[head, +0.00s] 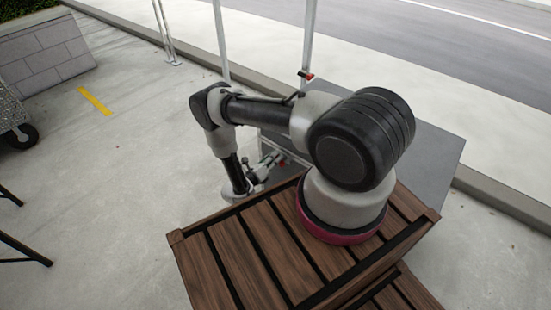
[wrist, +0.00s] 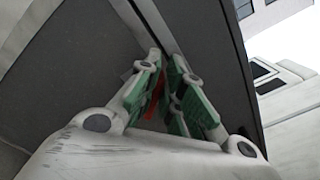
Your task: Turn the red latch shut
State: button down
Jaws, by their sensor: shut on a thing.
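The red latch (wrist: 154,98) shows in the wrist view as a narrow red strip between the green-lined fingers of my gripper (wrist: 166,68). The fingers are closed in on it, against a pale metal strip on a dark grey panel. The fingers hide most of the latch, so its exact angle cannot be told. In the head view, a small bit of red (head: 282,163) shows at the tip of my gripper (head: 276,160), low beside the grey box-like body. My arm hides part of that area.
A grey platform (head: 430,150) lies behind my wooden-slatted base. A wheeled cart (head: 18,130) stands at the far left. The concrete floor (head: 110,190) on the left is clear.

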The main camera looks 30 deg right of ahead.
jog(key=shift+w+a+f+n, duration=0.15)
jog(key=shift+f+n, duration=0.2)
jog(key=shift+n, duration=1.3)
jog(key=shift+w+f+n, duration=0.15)
jog(key=shift+f+n, duration=0.15)
jog(key=shift+n, duration=1.3)
jog(key=shift+w+a+f+n, duration=0.15)
jog(key=shift+f+n, duration=0.2)
jog(key=shift+n, duration=1.3)
jog(key=shift+d, duration=0.1)
jog(key=c, duration=1.6)
grip_release()
jog(key=shift+o, duration=0.2)
jog(key=v, duration=1.2)
